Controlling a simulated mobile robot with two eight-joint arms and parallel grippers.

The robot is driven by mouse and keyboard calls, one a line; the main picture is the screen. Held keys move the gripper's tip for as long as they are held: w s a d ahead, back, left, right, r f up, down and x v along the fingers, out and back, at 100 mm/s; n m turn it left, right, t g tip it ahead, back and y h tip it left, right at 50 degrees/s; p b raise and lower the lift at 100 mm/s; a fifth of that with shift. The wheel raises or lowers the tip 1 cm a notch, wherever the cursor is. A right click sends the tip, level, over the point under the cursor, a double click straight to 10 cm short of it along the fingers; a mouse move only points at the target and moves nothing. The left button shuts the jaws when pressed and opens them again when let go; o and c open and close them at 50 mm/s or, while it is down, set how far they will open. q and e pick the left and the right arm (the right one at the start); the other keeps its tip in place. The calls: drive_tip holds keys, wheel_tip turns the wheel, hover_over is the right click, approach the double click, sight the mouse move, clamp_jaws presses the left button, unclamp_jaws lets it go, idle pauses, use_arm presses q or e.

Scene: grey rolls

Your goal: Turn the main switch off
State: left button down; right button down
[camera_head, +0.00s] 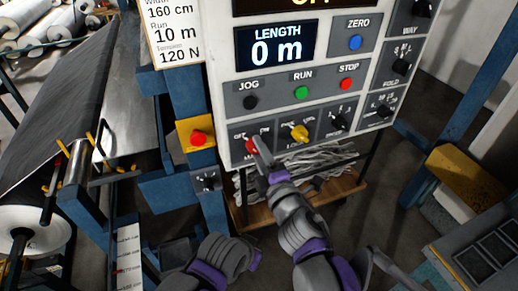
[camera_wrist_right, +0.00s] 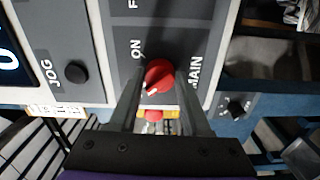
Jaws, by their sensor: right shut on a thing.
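The main switch is a red rotary knob (camera_wrist_right: 158,76) at the lower left of the control panel (camera_head: 229,121). In the right wrist view it sits between the two fingers of my right gripper (camera_wrist_right: 165,100), beside the printed words MAIN and ON. A white mark on the knob shows at its lower left in that view. In the head view the knob (camera_head: 251,146) is partly hidden by my right gripper (camera_head: 260,147), which is shut on it. My left arm (camera_head: 222,258) shows at the bottom of the head view; its fingertips cannot be made out.
A yellow knob (camera_head: 299,133) is right of the main switch, with black, green and red buttons above. A red button on a yellow box (camera_head: 197,137) is on the blue post to the left. A wooden shelf with grey strips (camera_head: 316,163) lies below the panel.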

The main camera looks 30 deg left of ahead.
drive_tip(key=shift+n, duration=0.5)
drive_tip(key=shift+c, duration=1.8)
unclamp_jaws()
drive_tip(key=v, duration=1.1)
drive_tip(key=shift+b, duration=0.4)
